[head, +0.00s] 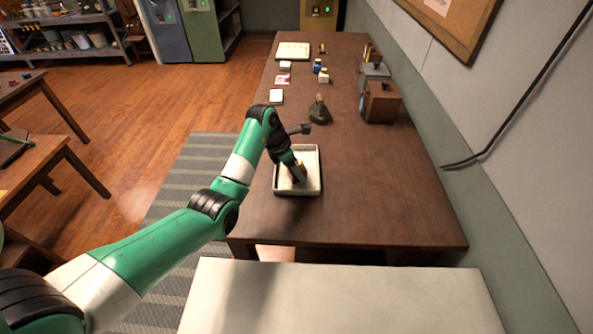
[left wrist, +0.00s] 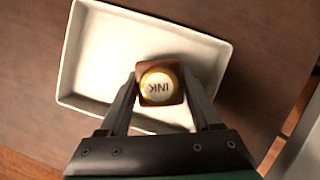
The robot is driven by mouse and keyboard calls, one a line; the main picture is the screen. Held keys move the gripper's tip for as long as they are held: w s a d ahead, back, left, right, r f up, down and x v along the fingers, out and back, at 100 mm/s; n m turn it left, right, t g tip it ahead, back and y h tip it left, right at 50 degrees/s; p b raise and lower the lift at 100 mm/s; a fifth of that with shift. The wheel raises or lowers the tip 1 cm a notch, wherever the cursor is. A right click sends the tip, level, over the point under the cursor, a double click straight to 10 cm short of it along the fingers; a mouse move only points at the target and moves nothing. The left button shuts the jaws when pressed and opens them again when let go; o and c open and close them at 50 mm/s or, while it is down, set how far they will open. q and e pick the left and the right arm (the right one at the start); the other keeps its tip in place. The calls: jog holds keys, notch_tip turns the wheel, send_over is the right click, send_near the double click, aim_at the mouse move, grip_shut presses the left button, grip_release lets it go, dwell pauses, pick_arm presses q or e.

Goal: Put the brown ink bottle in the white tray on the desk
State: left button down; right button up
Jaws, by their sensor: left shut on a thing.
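The brown ink bottle (left wrist: 160,86) has a yellow-rimmed cap lettered INK and shows between the fingers in the left wrist view. My left gripper (left wrist: 160,92) is shut on it. In the head view, my left gripper (head: 298,174) points down over the white tray (head: 312,188), and the bottle there is mostly hidden. The white tray also shows in the left wrist view (left wrist: 92,60), with the bottle over its floor. I cannot tell whether the bottle touches the tray floor. My right gripper is not in view.
The tray stands on the near part of the long brown desk (head: 385,205). Behind it are a dark pointed object (head: 319,110), a wooden box (head: 381,102) and small bottles (head: 323,75). The desk right of the tray is clear.

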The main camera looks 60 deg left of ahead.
pick_arm(q)
jog(key=shift+f, duration=0.1)
jog(key=shift+f, duration=0.15)
jog(key=shift+c, duration=0.4)
grip_release()
jog(key=shift+r, duration=0.3)
jog(key=p+v, duration=0.7)
jog(key=v, duration=0.5)
